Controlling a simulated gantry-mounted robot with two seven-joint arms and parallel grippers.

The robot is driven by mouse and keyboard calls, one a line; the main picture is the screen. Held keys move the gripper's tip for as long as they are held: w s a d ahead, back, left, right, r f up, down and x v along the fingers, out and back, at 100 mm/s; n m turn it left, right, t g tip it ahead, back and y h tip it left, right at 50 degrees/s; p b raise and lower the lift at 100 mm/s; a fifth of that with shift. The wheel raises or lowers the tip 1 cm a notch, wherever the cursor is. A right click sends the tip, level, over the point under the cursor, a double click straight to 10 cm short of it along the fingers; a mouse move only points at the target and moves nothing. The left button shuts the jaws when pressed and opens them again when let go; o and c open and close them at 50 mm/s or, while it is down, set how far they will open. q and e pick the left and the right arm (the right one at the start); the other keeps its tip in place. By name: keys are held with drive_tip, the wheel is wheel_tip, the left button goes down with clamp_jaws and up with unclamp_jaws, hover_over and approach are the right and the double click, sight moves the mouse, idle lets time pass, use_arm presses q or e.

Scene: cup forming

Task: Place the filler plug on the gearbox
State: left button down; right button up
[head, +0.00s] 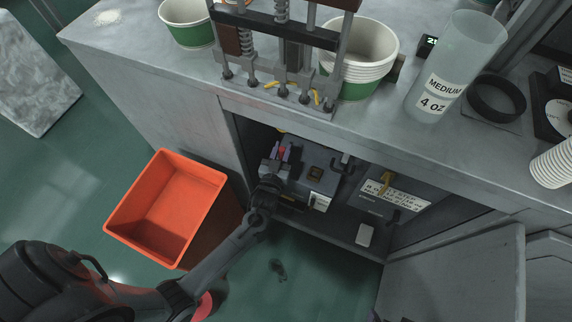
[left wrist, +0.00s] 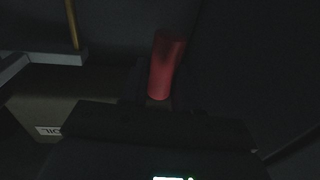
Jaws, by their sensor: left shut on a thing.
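The filler plug appears as a red cylinder (left wrist: 166,62) in the left wrist view, upright between the dark fingers. My left gripper (head: 279,160) is shut on it, inside the open cabinet under the counter. In the head view a small bit of red (head: 284,152) shows at the fingertips. A dark grey housing, seemingly the gearbox (head: 318,178), sits just right of the gripper in the cabinet. The gripper and the shadow hide the plug's lower end, so I cannot tell whether it touches the gearbox. My right gripper is not in view.
A second grey box with a white label (head: 398,193) stands to the right inside the cabinet. An open cabinet door (head: 455,277) is at lower right. An orange bin (head: 166,207) stands on the floor at left. The counter (head: 135,75) above holds cups and a press.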

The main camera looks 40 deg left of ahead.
use_arm(q)
drive_tip(key=shift+w+r, duration=0.55)
drive_tip(key=shift+w+d+f+b, duration=0.15)
drive_tip(key=shift+w+b, duration=0.1)
drive_tip(key=shift+b, duration=0.15)
wheel_tip(320, 180, down, 4)
drive_tip(key=b, duration=0.2)
drive_tip(key=shift+w+f+b, duration=0.15)
drive_tip(key=shift+f+b, duration=0.1)
drive_tip(key=shift+b, duration=0.15)
drive_tip(key=shift+f+b, duration=1.2)
drive_tip(key=shift+f, duration=0.85)
drive_tip(key=shift+f, duration=0.15)
drive_tip(key=c, duration=0.8)
unclamp_jaws()
